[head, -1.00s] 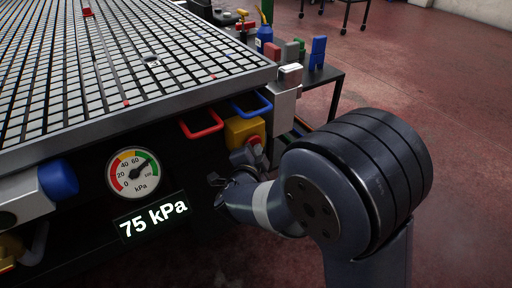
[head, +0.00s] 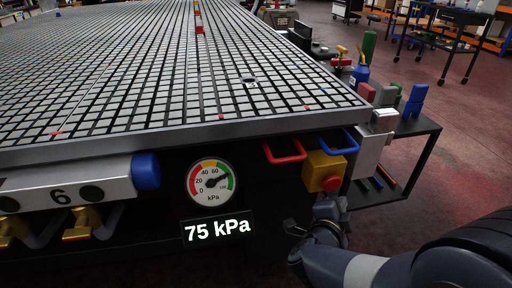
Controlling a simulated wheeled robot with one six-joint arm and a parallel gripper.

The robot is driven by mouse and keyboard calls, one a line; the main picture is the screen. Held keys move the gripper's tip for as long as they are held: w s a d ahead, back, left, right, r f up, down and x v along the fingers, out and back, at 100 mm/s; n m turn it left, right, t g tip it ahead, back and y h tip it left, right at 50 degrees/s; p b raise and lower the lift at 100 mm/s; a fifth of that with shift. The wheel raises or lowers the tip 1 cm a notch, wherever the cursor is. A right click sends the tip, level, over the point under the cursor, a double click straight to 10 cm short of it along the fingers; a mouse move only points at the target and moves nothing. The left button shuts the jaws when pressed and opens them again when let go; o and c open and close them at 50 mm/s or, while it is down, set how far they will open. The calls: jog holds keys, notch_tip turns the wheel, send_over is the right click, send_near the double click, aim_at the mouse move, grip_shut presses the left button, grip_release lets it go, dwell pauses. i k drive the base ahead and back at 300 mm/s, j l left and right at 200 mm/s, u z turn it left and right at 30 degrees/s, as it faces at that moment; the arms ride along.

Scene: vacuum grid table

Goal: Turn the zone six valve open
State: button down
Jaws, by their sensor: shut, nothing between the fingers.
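My gripper (head: 292,229) is at lower centre, right of the 75 kPa display and well apart from the valves. It is shut and seems to touch nothing; its fingertips are small and dark.
The gauge (head: 212,183) sits above the display (head: 217,229), reading 75 kPa. A red handle (head: 285,153), a blue handle (head: 338,147) and a yellow box with a red button (head: 322,168) are at the right front. The grid table (head: 190,75) lies behind; a side table (head: 420,127) stands right.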

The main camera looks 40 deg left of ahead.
aim_at(79, 232)
jog(key=u, duration=3.5)
